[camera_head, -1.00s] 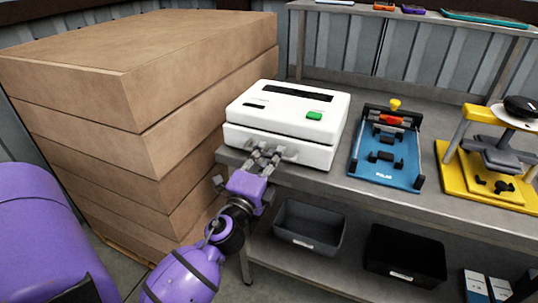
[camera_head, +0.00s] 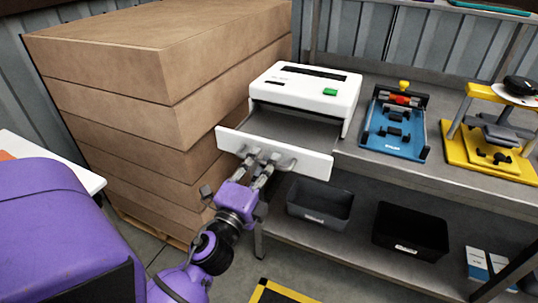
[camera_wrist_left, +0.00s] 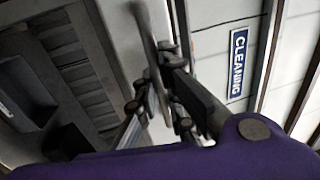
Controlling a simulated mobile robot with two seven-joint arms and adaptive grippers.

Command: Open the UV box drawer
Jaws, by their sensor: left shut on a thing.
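The white UV box (camera_head: 305,92) stands on the grey workbench, with a green button on its top. Its drawer (camera_head: 275,152) is pulled well out toward me, and the grey inside shows behind the white front. My left gripper (camera_head: 262,163) is shut on the drawer handle (camera_head: 285,163) at the drawer front. In the left wrist view, the fingers (camera_wrist_left: 160,95) close around the handle bar (camera_wrist_left: 150,50). I see no right gripper in these frames.
Stacked brown cartons (camera_head: 160,85) stand close on the left of the drawer. A blue fixture (camera_head: 395,125) and a yellow press (camera_head: 490,140) stand on the bench (camera_head: 365,165) to the right. A grey bin (camera_head: 320,203) and a black bin (camera_head: 410,232) sit on the lower shelf.

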